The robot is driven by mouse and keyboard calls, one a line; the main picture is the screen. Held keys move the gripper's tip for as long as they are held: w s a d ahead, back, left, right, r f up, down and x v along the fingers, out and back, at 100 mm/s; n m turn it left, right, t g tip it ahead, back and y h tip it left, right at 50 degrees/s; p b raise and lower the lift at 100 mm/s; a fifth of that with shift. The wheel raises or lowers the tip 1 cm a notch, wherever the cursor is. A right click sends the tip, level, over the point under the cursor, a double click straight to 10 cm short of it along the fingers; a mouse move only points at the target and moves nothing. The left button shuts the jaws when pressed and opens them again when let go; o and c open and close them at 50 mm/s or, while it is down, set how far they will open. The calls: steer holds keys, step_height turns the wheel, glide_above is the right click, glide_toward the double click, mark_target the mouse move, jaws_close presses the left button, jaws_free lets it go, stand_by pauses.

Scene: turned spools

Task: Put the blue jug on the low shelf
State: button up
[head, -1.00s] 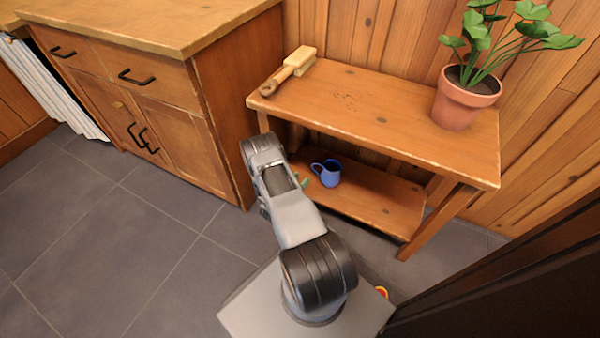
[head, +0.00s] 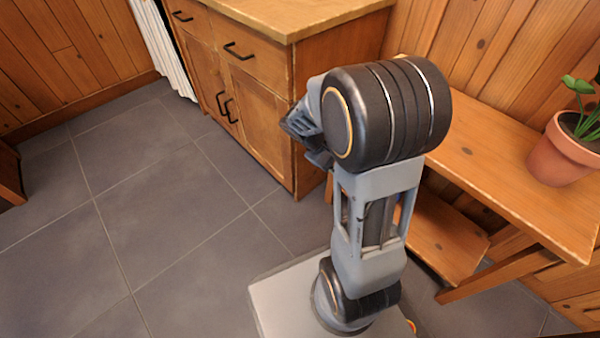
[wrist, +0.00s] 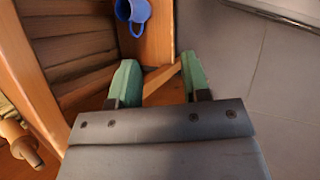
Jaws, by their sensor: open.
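The blue jug (wrist: 134,10) shows at the top edge of the wrist view, partly cut off, against the wood of the low shelf (wrist: 154,42). In the head view my arm hides the jug, and the bare right part of the low shelf (head: 440,240) shows beyond the arm. My gripper (wrist: 160,78) is open, with its two green fingers apart and nothing between them. It is clear of the jug, which lies beyond the fingertips in the wrist view. The head view shows little of my gripper, beside the cabinet.
A wooden cabinet (head: 255,105) stands close to my gripper. The bench top (head: 490,165) above the low shelf carries a potted plant (head: 562,155). A brush handle (wrist: 20,142) shows at left in the wrist view. Grey floor (head: 150,220) is free at left.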

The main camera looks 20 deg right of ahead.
steer(key=s+a+r+m+t+y, duration=0.1)
steer(key=s+a+r+t+y, duration=0.1)
steer(key=a, duration=0.4)
steer(key=s+a+r+m+t+y, duration=0.2)
steer(key=a+r+t+y, duration=0.2)
steer(key=a, duration=0.3)
steer(key=shift+a+r+m+y, duration=0.3)
steer(key=shift+r+y, duration=0.1)
steer(key=shift+r, duration=0.2)
steer(key=shift+r, duration=0.1)
